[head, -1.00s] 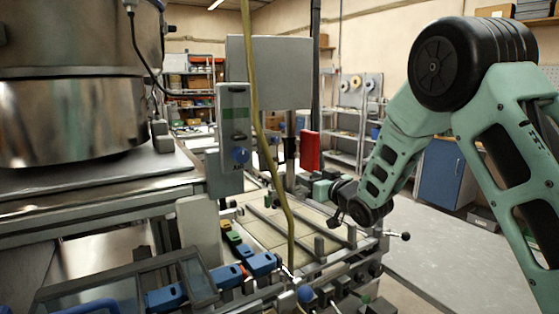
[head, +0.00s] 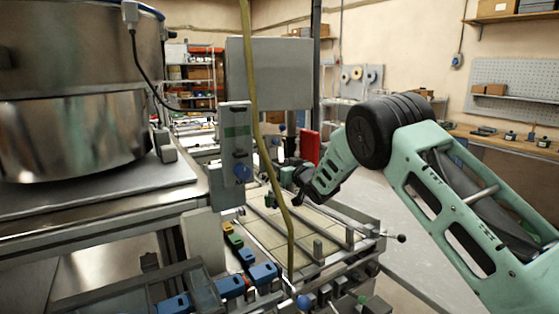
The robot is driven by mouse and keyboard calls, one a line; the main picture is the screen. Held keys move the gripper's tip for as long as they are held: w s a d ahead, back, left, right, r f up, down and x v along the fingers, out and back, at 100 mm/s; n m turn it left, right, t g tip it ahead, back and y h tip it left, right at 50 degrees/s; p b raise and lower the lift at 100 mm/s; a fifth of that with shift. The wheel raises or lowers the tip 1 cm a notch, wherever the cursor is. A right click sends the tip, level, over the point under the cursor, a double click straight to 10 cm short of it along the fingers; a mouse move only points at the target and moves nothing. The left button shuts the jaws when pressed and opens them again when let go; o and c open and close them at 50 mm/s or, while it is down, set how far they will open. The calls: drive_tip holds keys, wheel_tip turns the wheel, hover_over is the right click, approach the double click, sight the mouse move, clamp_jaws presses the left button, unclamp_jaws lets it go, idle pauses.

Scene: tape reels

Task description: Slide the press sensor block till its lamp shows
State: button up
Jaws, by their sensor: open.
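I make out no lit lamp. My gripper (head: 279,186) is open, just right of this plate and above the far end of the railed bed (head: 264,234). It is apart from the knob in the picture; its fingers are small and dark, and whether they touch anything is unclear.
A yellow hose (head: 265,140) hangs in front of the bed, close to my gripper. A large steel drum (head: 70,125) fills the left. Blue connector blocks (head: 263,272) line the bed's left edge. A red panel (head: 310,146) stands behind my wrist.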

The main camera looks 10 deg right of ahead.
drive_tip(key=shift+x, duration=0.9)
clamp_jaws()
wheel_tip(320, 180, down, 3)
drive_tip(key=b, duration=0.2)
drive_tip(key=shift+s+r+b, duration=0.15)
drive_tip(key=shift+r+b, duration=0.05)
drive_tip(key=shift+b, duration=0.2)
unclamp_jaws()
